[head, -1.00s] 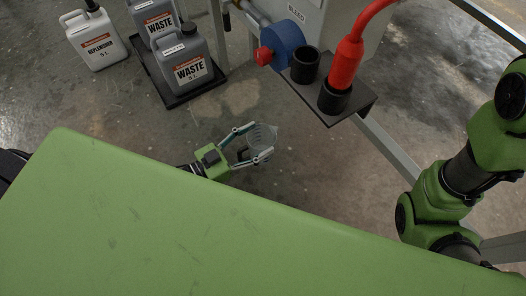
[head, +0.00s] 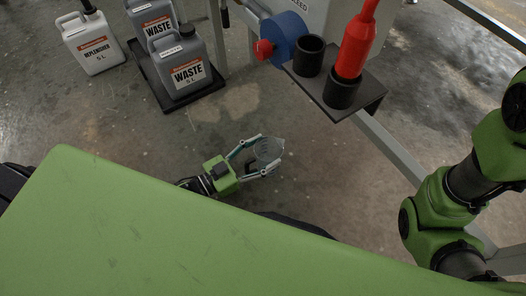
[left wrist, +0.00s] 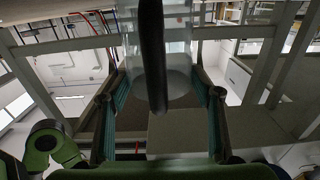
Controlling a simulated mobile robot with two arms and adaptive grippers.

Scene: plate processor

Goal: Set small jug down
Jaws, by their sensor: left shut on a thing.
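The small jug (head: 267,150) is clear and see-through. In the head view it is between the fingers of my left gripper (head: 262,158), over the grey floor beyond the green surface. The left gripper is shut on it. In the left wrist view the jug (left wrist: 178,85) fills the space between the two fingers, with a dark upright bar, perhaps its handle, in front. The jug is held in the air, and no support touches it that I can see. My right gripper is out of view; only green links of the right arm show at the right.
A black bracket (head: 362,101) carries two black cups, one holding a red bottle (head: 357,45). A blue round part with a red knob (head: 264,49) sits beside it. Grey waste cans (head: 182,70) stand in a black tray, with a white replenisher can (head: 91,45) at left.

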